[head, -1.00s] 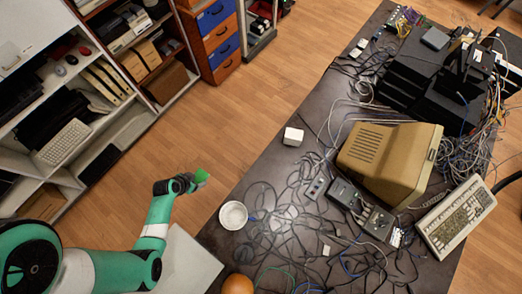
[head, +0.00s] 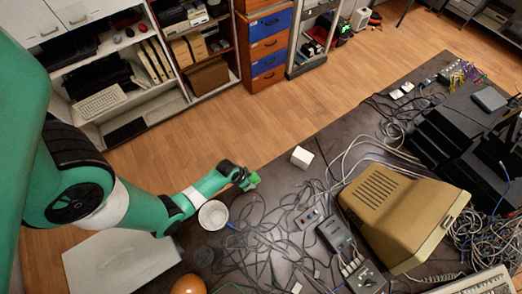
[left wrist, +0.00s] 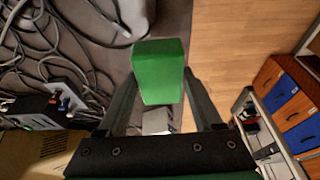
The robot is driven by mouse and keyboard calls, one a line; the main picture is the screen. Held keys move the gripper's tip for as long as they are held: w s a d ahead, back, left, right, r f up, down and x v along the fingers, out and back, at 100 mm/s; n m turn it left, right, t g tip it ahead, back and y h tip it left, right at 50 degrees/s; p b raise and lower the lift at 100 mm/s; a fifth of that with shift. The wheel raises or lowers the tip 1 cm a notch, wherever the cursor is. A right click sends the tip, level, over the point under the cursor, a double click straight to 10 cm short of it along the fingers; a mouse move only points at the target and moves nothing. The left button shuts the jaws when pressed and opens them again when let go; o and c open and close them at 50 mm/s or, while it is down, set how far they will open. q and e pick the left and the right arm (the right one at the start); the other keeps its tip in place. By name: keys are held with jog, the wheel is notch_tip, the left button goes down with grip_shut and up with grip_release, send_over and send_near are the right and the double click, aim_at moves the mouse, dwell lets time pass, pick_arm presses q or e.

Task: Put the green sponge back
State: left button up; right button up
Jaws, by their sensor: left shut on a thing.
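The green sponge (left wrist: 158,72) is between the two fingers of my left gripper (left wrist: 160,88), which is shut on it, in the left wrist view. In the head view the sponge (head: 253,179) shows as a small green block at the tip of my left gripper (head: 246,180), near the left edge of the dark table, between a white bowl (head: 213,214) and a white block (head: 301,157). I cannot tell its exact height above the table. My right gripper is not in view.
Tangled cables (head: 262,238) cover much of the table. A beige monitor (head: 400,212) and black network boxes (head: 455,140) stand to the right. An orange ball-like thing (head: 188,285) is at the near edge. Shelves (head: 125,75) stand across the open wooden floor.

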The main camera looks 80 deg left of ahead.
pick_arm(q)
jog(key=b, duration=0.4)
send_near(262, 186)
jog(key=shift+w+a+f, duration=0.25)
jog(key=shift+f, duration=0.2)
jog(key=shift+w+a+f, duration=0.2)
jog(key=shift+w+f, duration=0.05)
jog(key=shift+f, duration=0.2)
jog(key=shift+w+f, duration=0.1)
jog(key=shift+w, duration=0.15)
jog(key=shift+s+b+x, duration=0.1)
jog(key=shift+b+x, duration=0.35)
jog(key=shift+x, duration=0.4)
jog(key=shift+s+b+x, duration=0.15)
jog(key=shift+b+x, duration=0.3)
jog(key=shift+x, duration=0.4)
jog(key=shift+d+f, duration=0.2)
jog(key=shift+f, duration=0.05)
jog(key=o, duration=0.7)
jog(key=shift+f, duration=0.1)
jog(key=o, duration=0.5)
